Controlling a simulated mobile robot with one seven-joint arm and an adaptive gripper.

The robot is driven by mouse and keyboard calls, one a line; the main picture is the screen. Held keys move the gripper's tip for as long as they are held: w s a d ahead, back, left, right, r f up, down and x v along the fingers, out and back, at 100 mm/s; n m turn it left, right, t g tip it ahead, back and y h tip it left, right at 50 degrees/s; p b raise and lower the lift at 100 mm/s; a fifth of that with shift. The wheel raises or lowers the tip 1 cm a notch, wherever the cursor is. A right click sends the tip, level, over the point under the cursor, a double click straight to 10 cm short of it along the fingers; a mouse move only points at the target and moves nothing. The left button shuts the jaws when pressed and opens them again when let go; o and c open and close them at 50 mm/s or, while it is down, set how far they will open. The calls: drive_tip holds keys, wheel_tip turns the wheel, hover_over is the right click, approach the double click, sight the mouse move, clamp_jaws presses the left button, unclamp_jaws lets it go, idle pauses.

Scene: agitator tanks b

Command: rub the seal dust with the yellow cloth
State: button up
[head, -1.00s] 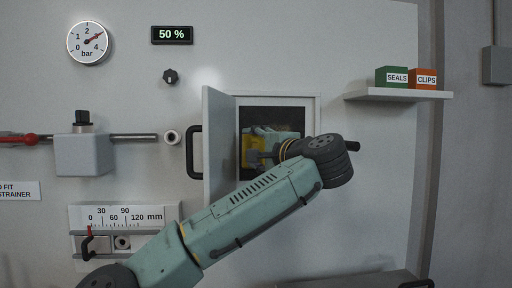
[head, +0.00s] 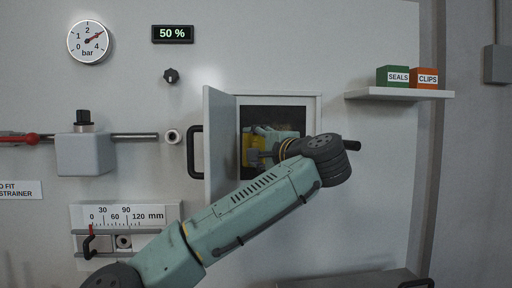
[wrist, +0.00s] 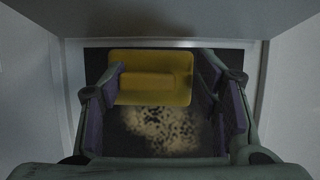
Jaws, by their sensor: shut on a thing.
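The yellow cloth (wrist: 152,78) is a flat pad with a raised bar across it, held between the fingers of my gripper (wrist: 160,88). In the head view the cloth (head: 247,152) shows at the left side of the open hatch, and my gripper (head: 263,158) reaches inside it, partly hidden by my wrist. The seal dust (wrist: 162,130) is a pale, speckled patch on the dark surface in the hatch. In the wrist view it lies just below the cloth's lower edge. I cannot tell whether the cloth touches the surface.
The hatch door (head: 220,148) stands open at the left, with a black handle (head: 194,150). The hatch frame (head: 314,112) closely surrounds my gripper. A shelf (head: 400,96) at the upper right carries a green SEALS box (head: 390,76) and an orange CLIPS box (head: 425,79).

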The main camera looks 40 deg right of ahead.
sight(255, 141)
drive_tip(key=shift+w+d+p, duration=0.35)
drive_tip(key=shift+w, duration=0.15)
drive_tip(key=shift+s+d+p, duration=2.15)
drive_tip(key=shift+s+d, duration=0.85)
drive_tip(key=shift+d, duration=1.85)
drive_tip(key=shift+w+a+r+b, duration=0.25)
drive_tip(key=shift+w+a+b, duration=0.6)
drive_tip(key=shift+a, duration=0.75)
drive_tip(key=shift+w+a+r+b, duration=0.2)
drive_tip(key=shift+w+a+b, duration=0.3)
drive_tip(key=shift+w+a, duration=0.9)
drive_tip(key=shift+w+a+r+b, duration=0.25)
drive_tip(key=shift+w+a+b, duration=0.45)
drive_tip(key=shift+a, duration=1.15)
drive_tip(key=shift+w+a, duration=0.1)
drive_tip(key=shift+r+p, duration=0.8)
drive_tip(key=shift+r, duration=0.05)
drive_tip(key=s+d+p, duration=0.2)
drive_tip(key=s+d, duration=0.4)
drive_tip(key=d, duration=0.4)
drive_tip(key=shift+p, duration=0.3)
